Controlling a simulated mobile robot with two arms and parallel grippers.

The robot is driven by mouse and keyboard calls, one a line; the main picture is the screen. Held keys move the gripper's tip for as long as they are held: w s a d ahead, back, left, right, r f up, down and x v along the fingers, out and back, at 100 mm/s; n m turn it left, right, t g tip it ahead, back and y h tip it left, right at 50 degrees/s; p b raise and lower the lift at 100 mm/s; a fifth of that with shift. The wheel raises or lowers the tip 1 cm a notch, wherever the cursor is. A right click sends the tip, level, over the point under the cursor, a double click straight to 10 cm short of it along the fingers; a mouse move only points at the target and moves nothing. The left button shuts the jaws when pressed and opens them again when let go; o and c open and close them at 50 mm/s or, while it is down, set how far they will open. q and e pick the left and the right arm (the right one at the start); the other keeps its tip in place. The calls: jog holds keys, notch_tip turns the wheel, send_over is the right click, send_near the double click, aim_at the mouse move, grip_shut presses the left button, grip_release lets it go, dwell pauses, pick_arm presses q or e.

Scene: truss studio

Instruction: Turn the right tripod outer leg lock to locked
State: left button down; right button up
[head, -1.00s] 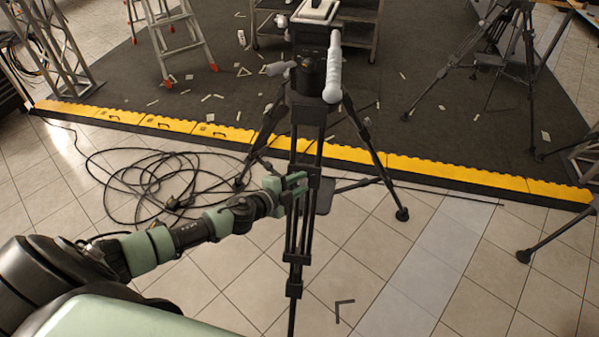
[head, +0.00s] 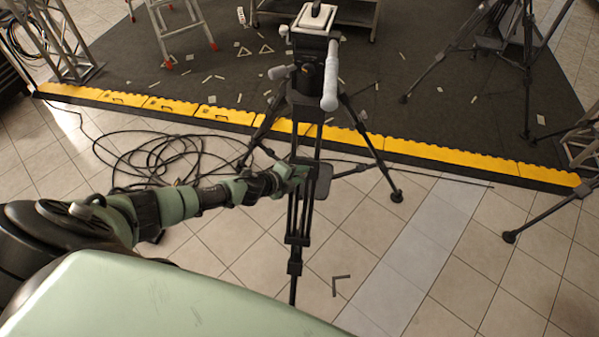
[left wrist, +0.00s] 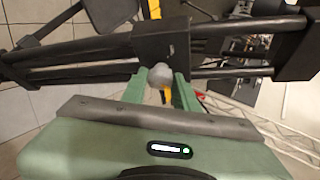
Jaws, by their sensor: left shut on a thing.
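The black tripod (head: 300,225) stands in the middle of the head view, its near leg running down toward me. In the left wrist view its leg tubes (left wrist: 80,62) and a dark clamp block (left wrist: 162,42) cross the picture. A small grey lock knob (left wrist: 160,75) sits at the block, between the fingers. My left gripper (head: 297,174) is at the near leg's upper clamp. In the left wrist view its green fingers (left wrist: 165,88) are shut on the knob. The knob's exact turn is hard to read. My right gripper is not in view.
Black cables (head: 150,160) lie in loops on the tiles at the left. A yellow-edged ramp strip (head: 345,138) borders the dark mat behind. Another tripod (head: 525,70) stands at the right. An L-shaped mark (head: 338,284) is on the open floor.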

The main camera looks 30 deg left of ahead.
pick_arm(q)
jog(key=c, duration=1.1)
grip_release()
jog(key=v, duration=0.7)
jog(key=shift+s+r+p, duration=0.2)
jog(key=shift+s+p, duration=0.1)
jog(key=shift+p, duration=0.05)
jog(key=shift+f, duration=0.1)
